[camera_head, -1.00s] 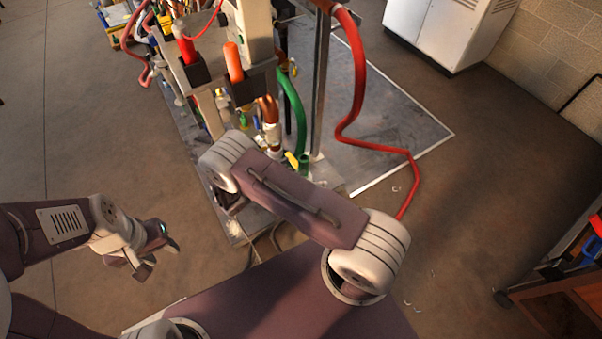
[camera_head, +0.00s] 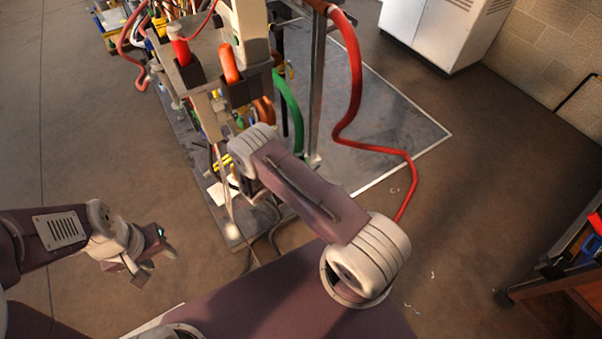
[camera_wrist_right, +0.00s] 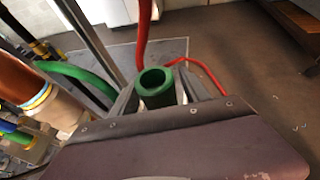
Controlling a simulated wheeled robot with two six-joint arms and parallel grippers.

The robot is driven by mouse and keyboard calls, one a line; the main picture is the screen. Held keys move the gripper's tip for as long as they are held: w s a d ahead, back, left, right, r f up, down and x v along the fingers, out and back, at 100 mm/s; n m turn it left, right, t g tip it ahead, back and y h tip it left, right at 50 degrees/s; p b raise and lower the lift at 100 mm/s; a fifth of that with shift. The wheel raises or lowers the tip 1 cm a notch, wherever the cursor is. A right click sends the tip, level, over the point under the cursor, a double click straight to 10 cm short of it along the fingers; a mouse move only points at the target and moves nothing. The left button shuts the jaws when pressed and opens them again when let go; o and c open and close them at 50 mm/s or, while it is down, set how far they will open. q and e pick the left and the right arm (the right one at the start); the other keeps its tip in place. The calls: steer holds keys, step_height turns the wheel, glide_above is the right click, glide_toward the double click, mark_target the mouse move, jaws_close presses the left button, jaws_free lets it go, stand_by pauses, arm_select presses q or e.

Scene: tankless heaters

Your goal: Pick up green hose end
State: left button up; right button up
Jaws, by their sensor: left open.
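The green hose end (camera_wrist_right: 155,87) is an upright green tube with an open top, in the middle of the right wrist view. The green hose (camera_wrist_right: 78,72) curves in from the left there. It also arcs down beside the rack in the head view (camera_head: 291,108), its lower part hidden behind my right arm. My right gripper (camera_wrist_right: 160,95) has its grey fingers on either side of the green end; whether they press on it cannot be told. In the head view the right gripper is hidden by its own arm. My left gripper (camera_head: 150,258) is open and empty over the floor at left.
A thick red hose (camera_head: 354,75) hangs right of a metal post (camera_head: 317,80) and trails over the floor. Orange and red hose ends (camera_head: 229,62) stand at the rack above. A white cabinet (camera_head: 440,32) stands at the back right. The floor at left is clear.

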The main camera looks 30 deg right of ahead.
jaws_close()
steer(key=shift+r, duration=0.1)
